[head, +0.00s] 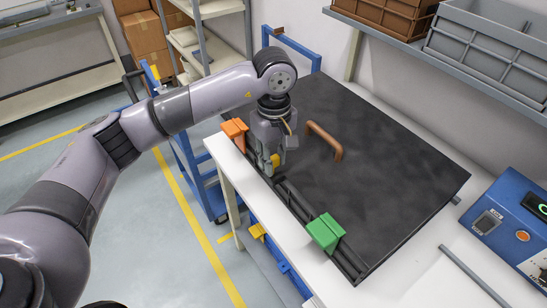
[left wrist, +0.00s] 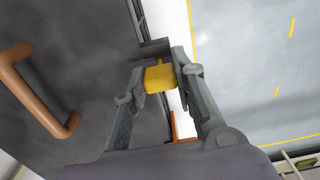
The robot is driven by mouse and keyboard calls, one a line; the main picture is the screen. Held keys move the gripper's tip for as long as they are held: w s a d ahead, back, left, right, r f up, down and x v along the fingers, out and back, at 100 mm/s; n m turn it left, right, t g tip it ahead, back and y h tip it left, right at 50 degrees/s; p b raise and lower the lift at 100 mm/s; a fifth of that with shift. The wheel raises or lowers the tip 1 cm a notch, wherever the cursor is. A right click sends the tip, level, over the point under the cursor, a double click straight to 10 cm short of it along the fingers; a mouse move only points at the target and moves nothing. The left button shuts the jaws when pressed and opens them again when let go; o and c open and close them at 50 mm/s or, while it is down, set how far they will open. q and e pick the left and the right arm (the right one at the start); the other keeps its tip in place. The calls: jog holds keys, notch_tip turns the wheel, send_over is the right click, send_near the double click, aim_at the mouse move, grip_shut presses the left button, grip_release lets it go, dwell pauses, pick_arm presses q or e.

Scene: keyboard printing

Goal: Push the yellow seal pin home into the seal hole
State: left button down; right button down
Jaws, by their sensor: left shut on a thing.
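My left gripper (head: 270,165) is at the near edge of the large dark board, pointing down. It is shut on the yellow seal pin (head: 276,159). In the left wrist view the yellow pin (left wrist: 159,77) sits between the two fingertips (left wrist: 160,72), over the dark rail at the board's edge. The seal hole is hidden below the pin and fingers, and I cannot tell how deep the pin sits. My right gripper is not in view.
The board (head: 390,165) has a brown handle (head: 325,141). An orange block (head: 235,129) and a green block (head: 326,232) sit on its front rail, either side of my gripper. A blue device (head: 510,235) stands at right. Grey and brown crates (head: 480,45) are on a shelf.

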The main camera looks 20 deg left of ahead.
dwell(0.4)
pick_arm(q)
jog(key=shift+b, duration=0.4)
jog(key=shift+f, duration=0.15)
jog(key=shift+f+b, duration=0.9)
jog(key=shift+b, duration=0.1)
jog(key=c, duration=1.2)
grip_release()
jog(key=shift+c, duration=0.2)
